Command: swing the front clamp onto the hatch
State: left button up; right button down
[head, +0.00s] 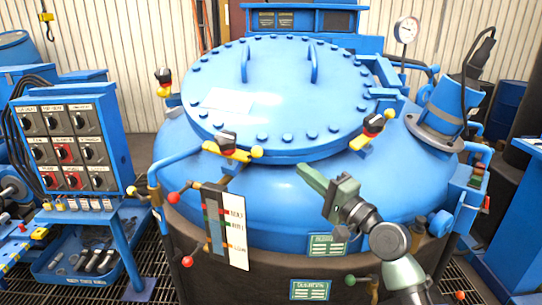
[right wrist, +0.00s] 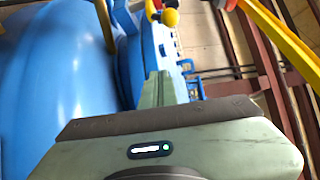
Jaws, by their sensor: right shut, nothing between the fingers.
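The round blue hatch (head: 280,95) lies closed on top of the furnace, with bolts around its rim and two upright handles. The front clamp (head: 232,150), yellow with a black and red knob, sits at the hatch's near edge; I cannot tell whether it presses on the rim. My right gripper (head: 308,178) is shut and empty, over the furnace's front shoulder, right of the front clamp and apart from it. In the right wrist view its closed fingers (right wrist: 161,88) point up the picture, with a yellow ball (right wrist: 170,17) beyond them. My left gripper is not in view.
Similar clamps stand at the hatch's right (head: 373,125) and left (head: 163,82). A level gauge board (head: 236,230) and red-knobbed levers (head: 187,261) are at the front. A switch panel (head: 68,145) stands at the left, a blue flanged pipe (head: 448,105) at the right.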

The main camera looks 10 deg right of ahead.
jog(key=shift+s+a+r+y, duration=0.1)
jog(key=shift+s+r+y, duration=0.05)
jog(key=shift+r, duration=0.45)
jog(key=shift+s+r+y, duration=0.15)
jog(key=shift+r, duration=0.4)
jog(key=shift+w, duration=0.1)
jog(key=w+a+r+p, duration=0.1)
jog(key=w+a+p, duration=0.4)
jog(key=a, duration=0.2)
jog(key=shift+w+a+r, duration=0.15)
jog(key=shift+w+r, duration=0.15)
